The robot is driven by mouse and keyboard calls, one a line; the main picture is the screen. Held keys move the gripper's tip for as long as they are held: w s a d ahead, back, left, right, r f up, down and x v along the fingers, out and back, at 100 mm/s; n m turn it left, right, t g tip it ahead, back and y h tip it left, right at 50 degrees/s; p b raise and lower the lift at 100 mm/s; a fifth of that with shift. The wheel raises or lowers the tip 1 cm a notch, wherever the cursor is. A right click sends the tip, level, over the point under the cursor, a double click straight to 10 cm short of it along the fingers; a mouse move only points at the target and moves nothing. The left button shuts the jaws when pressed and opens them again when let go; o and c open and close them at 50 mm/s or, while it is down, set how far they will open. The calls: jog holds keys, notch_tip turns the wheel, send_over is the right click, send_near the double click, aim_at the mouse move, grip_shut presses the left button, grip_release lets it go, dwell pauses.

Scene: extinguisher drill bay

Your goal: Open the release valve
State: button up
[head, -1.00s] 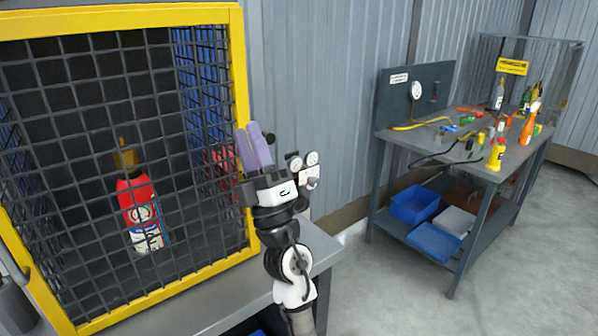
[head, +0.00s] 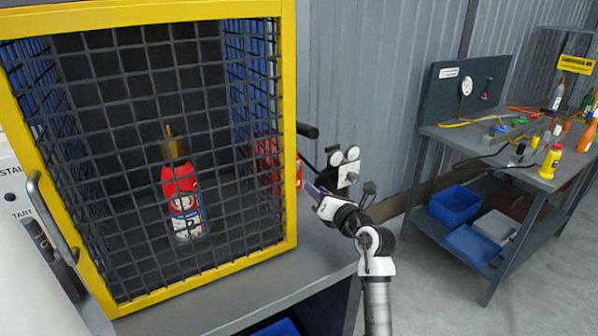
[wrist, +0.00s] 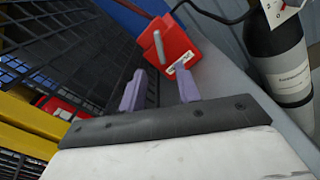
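A red block (wrist: 182,45) with a short grey lever (wrist: 159,47) is just ahead of my fingertips in the wrist view; it looks like the release valve. In the head view, red shows beside the cage's right edge (head: 299,172), partly hidden by the cage frame. My gripper (wrist: 161,76) has its two purple fingers apart, with nothing seen held between them. The lever lies roughly in line with the gap; I cannot tell whether a finger touches the block. In the head view my gripper (head: 314,190) is low at the cage's right side.
A yellow-framed mesh cage (head: 290,60) with a red extinguisher (head: 182,195) inside stands close on the left. Gauges (head: 346,165) and a dark cylinder with a white label (wrist: 292,80) are close on the right. A workbench (head: 545,183) stands farther right.

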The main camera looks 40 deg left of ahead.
jog(key=p+x, duration=0.1)
jog(key=x, duration=1)
jog(key=shift+p, duration=0.3)
jog(key=shift+s, duration=0.1)
jog(key=shift+c, duration=0.4)
grip_shut()
